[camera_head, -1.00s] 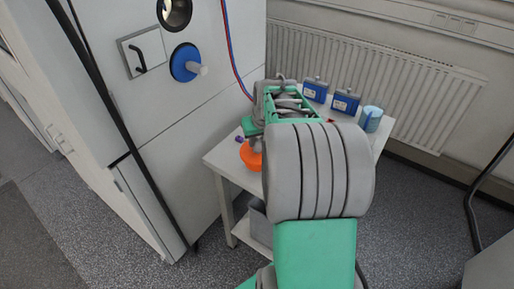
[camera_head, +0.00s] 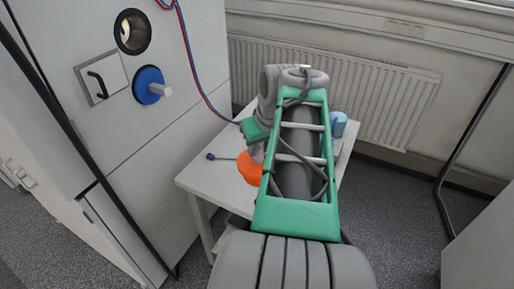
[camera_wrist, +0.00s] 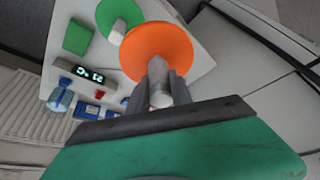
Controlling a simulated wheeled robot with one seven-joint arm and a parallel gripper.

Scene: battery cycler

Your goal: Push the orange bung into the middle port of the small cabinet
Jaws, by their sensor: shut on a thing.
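The orange bung is a flat orange disc with a pale stem. In the wrist view its disc (camera_wrist: 157,47) faces away from me, and my gripper (camera_wrist: 165,82) is shut on the stem. In the head view the orange bung (camera_head: 249,168) shows over the white side table, partly hidden by my arm. The white cabinet (camera_head: 120,140) stands at the left with a round open port (camera_head: 132,31) near the top. A blue bung (camera_head: 148,85) with a pale stem sits in its front below that. I cannot tell which port is the middle one.
The side table (camera_head: 195,178) holds a small purple-ended item (camera_head: 210,156) and a blue cylinder (camera_head: 338,123). The wrist view shows a green bung (camera_wrist: 118,33), a green block (camera_wrist: 77,37), a display box (camera_wrist: 82,72) and blue packs (camera_wrist: 87,110). Red and blue hoses (camera_head: 195,70) hang beside the cabinet.

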